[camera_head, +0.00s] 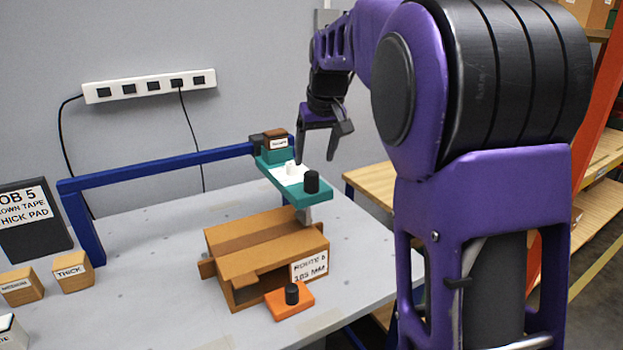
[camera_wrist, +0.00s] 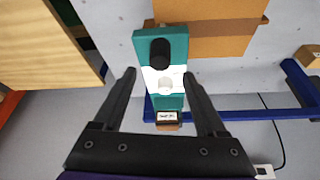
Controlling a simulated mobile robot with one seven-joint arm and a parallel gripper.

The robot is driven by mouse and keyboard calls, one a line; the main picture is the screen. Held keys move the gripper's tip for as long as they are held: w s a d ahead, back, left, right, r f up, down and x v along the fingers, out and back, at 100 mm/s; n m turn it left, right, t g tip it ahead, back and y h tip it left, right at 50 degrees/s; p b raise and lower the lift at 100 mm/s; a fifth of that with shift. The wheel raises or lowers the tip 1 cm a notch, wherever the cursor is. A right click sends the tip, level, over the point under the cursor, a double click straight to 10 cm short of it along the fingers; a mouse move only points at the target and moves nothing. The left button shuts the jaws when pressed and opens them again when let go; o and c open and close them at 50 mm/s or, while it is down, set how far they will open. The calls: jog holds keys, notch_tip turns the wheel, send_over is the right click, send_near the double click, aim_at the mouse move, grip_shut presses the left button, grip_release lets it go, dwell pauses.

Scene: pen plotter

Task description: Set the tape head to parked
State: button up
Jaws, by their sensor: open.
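The tape head is a teal block (camera_head: 317,190) at the right end of a blue beam, over the cardboard box. It carries a black knob (camera_head: 312,181), a white plate and a small white peg (camera_head: 290,167). A brown labelled block (camera_head: 277,141) sits at its back. My gripper (camera_head: 322,160) is open and empty, above and behind the tape head. In the wrist view, the teal tape head (camera_wrist: 174,40) lies beyond and between my open fingers (camera_wrist: 160,80), with the black knob and white peg facing me.
The cardboard box (camera_head: 265,255) with a route label stands on the grey table (camera_head: 160,270). An orange block with a black knob (camera_head: 289,300) is in front. Medium and thick blocks (camera_head: 72,270) and a dark job sign (camera_head: 35,220) are left. The blue beam (camera_head: 160,167) spans the back.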

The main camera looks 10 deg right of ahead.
aim_at(312, 173)
jog(key=b+x, duration=0.1)
jog(key=x, duration=0.6)
jog(key=shift+w, duration=0.1)
grip_shut()
dwell(1.2)
